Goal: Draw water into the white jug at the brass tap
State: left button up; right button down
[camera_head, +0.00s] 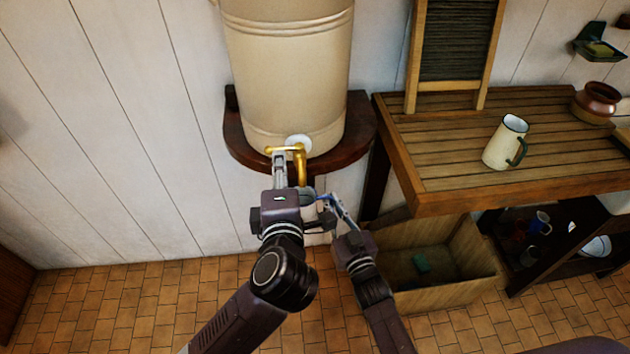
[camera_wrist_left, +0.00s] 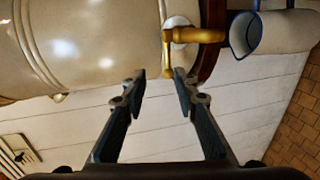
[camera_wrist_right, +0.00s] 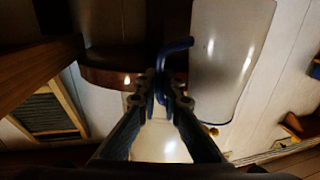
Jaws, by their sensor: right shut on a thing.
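The white jug (camera_wrist_right: 230,60) with a blue rim and handle is held in my right gripper (camera_wrist_right: 162,78), which is shut on its handle. In the left wrist view the jug's open mouth (camera_wrist_left: 246,35) is by the outlet end of the brass tap (camera_wrist_left: 200,35). In the head view the jug is mostly hidden behind my left gripper (camera_head: 279,157), under the tap spout (camera_head: 301,168). My left gripper is open, its fingertips (camera_wrist_left: 160,75) on either side of the tap's lever (camera_wrist_left: 168,62). No water stream is visible.
A cream water tank (camera_head: 290,70) stands on a dark wooden wall shelf (camera_head: 360,125). To the right, a slatted counter (camera_head: 450,175) holds a cream jug with a green handle (camera_head: 500,147) and a washboard (camera_head: 455,45). A wooden bin (camera_head: 455,290) sits on the tiled floor below.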

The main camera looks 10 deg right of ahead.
pick_arm(q)
jog(key=w+d+r+m+t+h, duration=0.2)
jog(key=d+r+m+h, duration=0.45)
jog(key=r, duration=0.25)
jog(key=w+d+r+m+t+h, duration=0.1)
jog(key=d+r+m+t+h, duration=0.1)
jog(key=d+r+m+h, duration=0.45)
jog(key=s+d+r+m+g+h, duration=0.2)
jog(key=s+d+m+g+h, duration=0.1)
jog(key=d+m+g, duration=0.6)
jog(key=s+d+r+m+g+h, duration=0.1)
jog(key=s+d+m+g+h, duration=0.3)
jog(key=m+g, duration=0.55)
jog(key=w+a+f+m+y, duration=0.3)
jog(key=f+y, duration=0.2)
jog(key=w+a+f+m+y, duration=0.3)
jog(key=f+y, duration=0.3)
jog(key=w+a+r+n+t+y, duration=0.1)
jog(key=w+a+y, duration=0.3)
jog(key=a, duration=0.6)
jog(key=w+a+r+n+y, duration=0.1)
jog(key=a+y, duration=0.4)
jog(key=a, duration=0.6)
jog(key=w+f, duration=0.1)
jog(key=f, duration=0.6)
jog(key=w+f, duration=0.1)
jog(key=f, duration=0.2)
jog(key=shift+w+d+f, duration=0.15)
jog(key=shift+w+f, duration=0.15)
